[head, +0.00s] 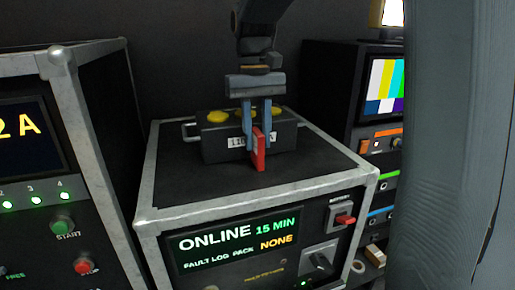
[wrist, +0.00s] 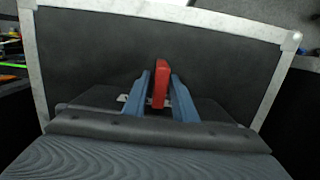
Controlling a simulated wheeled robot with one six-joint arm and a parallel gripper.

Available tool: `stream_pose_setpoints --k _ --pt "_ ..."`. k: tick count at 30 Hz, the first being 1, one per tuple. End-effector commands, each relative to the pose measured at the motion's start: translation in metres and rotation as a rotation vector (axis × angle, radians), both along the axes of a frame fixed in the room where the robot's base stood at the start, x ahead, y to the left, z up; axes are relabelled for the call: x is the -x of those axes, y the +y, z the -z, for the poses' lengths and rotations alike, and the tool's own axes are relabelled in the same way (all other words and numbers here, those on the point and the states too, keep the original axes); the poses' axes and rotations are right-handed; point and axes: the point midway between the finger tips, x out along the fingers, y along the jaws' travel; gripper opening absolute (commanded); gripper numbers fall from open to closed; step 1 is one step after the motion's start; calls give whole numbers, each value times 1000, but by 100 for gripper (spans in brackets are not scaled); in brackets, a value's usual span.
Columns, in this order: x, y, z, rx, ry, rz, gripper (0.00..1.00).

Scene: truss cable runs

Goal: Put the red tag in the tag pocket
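The red tag (head: 259,150) is a thin upright plate between the two blue fingers of my gripper (head: 257,140). The fingers close on its sides, and its lower end shows below them. In the wrist view the red tag (wrist: 160,84) stands between the fingertips of my gripper (wrist: 160,86). My gripper is in front of a black battery box (head: 220,148) with yellow round caps and a white label, partly covering the label. Whether the tag touches the case top below cannot be told. I cannot make out a tag pocket in either view.
The box sits on a black case with metal edges (head: 165,190); its front has a lit ONLINE screen (head: 240,243), a red switch and a knob. A display cabinet (head: 60,150) stands left, a colour-bar monitor (head: 384,85) right. The case top's front is clear.

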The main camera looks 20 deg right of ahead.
Motion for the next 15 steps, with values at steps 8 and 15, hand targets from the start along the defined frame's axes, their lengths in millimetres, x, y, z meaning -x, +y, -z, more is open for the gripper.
stream_pose_setpoints --k 8,15 --pt "0 0 0 0 -1 0 0" --pt "-1 0 -3 0 -2 0 0"
